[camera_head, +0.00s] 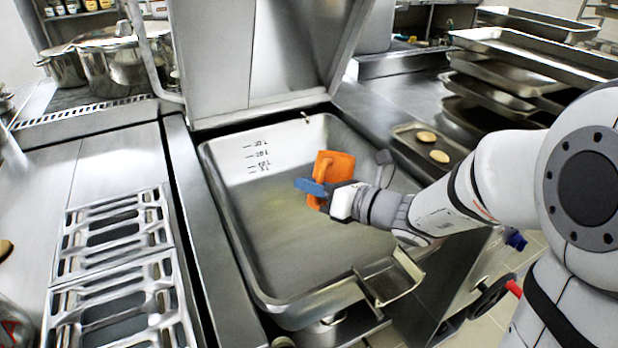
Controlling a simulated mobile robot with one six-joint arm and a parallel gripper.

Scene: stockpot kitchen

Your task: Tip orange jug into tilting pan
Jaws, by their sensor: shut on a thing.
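The tilting pan (225,215) is a wide, deep steel basin in the middle, with its lid raised at the back and level marks on its rear wall. The orange jug (338,162) is over the right half of the pan, held up by my gripper (320,189). The jug looks tilted, but part of it is hidden by the gripper. A blue piece shows against the jug, at the gripper's fingers. My gripper is shut on the jug. A thin yellowish patch shows on the pan's floor; I cannot tell whether anything is flowing from the jug.
A pouring spout (390,280) juts from the pan's front right corner. Steel pots (120,62) stand back left. Stacked trays (510,70) and a tray with two buns (440,157) are at right.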

